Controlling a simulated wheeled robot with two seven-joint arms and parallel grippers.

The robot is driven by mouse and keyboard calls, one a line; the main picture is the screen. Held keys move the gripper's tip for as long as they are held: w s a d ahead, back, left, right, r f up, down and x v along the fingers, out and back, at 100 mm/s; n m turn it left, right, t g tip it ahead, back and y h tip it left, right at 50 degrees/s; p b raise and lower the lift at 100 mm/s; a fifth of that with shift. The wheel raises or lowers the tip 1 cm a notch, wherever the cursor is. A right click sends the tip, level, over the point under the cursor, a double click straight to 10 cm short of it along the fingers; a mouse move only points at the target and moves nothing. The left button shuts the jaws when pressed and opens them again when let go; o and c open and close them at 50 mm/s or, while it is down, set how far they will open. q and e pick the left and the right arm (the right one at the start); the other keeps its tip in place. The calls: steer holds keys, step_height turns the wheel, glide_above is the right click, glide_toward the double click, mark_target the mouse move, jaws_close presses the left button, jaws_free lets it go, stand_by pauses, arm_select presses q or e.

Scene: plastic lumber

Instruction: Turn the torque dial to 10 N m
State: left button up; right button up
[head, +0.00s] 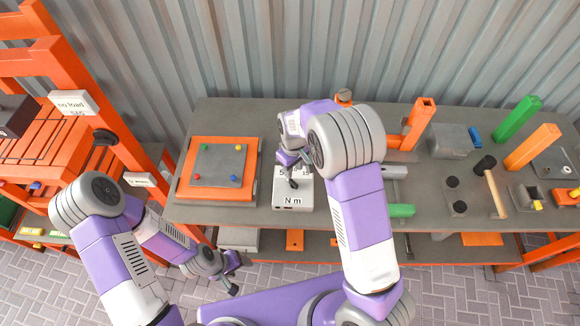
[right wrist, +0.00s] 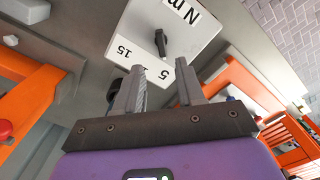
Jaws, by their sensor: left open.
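The torque dial box (head: 293,200) is a white block marked "N m" on the grey bench. In the right wrist view its white face (right wrist: 185,20) carries a dark elongated knob (right wrist: 160,42) and the marks 5, 15 and a partly hidden one between them. The knob's long axis runs roughly up and down there; its exact setting cannot be read. My right gripper (head: 291,170) is over the box; in its wrist view the fingers (right wrist: 160,76) are apart, empty, just short of the knob. My left gripper (head: 233,277) is open, low in front of the bench, away from the box.
An orange-framed grey board (head: 219,166) with coloured pegs lies left of the box. A green bar (head: 402,211) and an orange upright (head: 418,124) are to its right. An orange rack (head: 75,65) stands at the left. A corrugated wall (head: 240,50) closes the back.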

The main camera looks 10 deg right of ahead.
mark_target(294, 182)
steer(key=f, duration=0.7)
steer(key=shift+s, duration=0.4)
jaws_close()
